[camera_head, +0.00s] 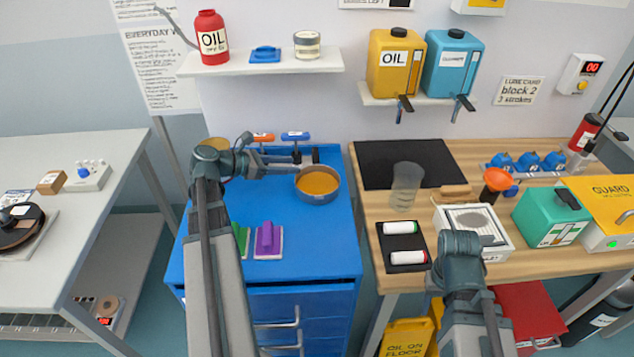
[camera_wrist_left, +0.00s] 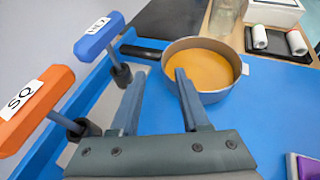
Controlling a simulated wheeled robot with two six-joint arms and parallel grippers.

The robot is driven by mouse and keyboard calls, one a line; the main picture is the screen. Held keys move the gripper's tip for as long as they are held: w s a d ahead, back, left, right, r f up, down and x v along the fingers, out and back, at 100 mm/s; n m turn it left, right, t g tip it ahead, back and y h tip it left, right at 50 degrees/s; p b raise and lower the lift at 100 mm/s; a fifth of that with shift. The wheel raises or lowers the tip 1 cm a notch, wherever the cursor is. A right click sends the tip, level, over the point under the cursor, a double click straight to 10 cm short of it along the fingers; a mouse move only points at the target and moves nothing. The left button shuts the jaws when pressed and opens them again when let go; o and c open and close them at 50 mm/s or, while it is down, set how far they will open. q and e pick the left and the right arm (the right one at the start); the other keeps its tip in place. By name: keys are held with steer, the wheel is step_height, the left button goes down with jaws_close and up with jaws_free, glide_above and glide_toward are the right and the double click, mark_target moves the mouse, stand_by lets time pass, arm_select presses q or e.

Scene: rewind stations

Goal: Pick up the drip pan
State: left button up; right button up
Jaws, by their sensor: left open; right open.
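The drip pan (camera_head: 318,197) is a round grey pan with amber liquid in it. It stands level on the blue cabinet top. In the left wrist view the pan (camera_wrist_left: 222,95) shows a black handle (camera_wrist_left: 140,52) reaching left and a small pale tab on its right rim. My left gripper (camera_head: 291,160) is open and empty at the pan's handle side. In the left wrist view its fingertips (camera_wrist_left: 158,76) are spread, the right one overlapping the pan's near rim; contact cannot be told. My right arm shows at lower right, but its gripper is not in view.
An orange-handled tool (camera_wrist_left: 35,105) and a blue-handled tool (camera_wrist_left: 98,36) stand upright close beside my left gripper. A purple block (camera_head: 267,237) lies nearer on the cabinet (camera_head: 310,240). The wooden bench to the right holds a clear beaker (camera_head: 405,187) and a black tray with white rolls.

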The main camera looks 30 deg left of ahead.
mark_target(309, 167)
arm_select(q)
steer(key=shift+w+d, duration=0.1)
steer(key=b+x, duration=0.1)
steer(key=x, duration=0.3)
steer(key=shift+d+b, duration=0.35)
steer(key=shift+w+d+f, duration=0.15)
steer(key=shift+w+d, duration=0.05)
steer(key=shift+d, duration=0.05)
steer(key=shift+c, duration=0.3)
jaws_close()
stand_by(0.7)
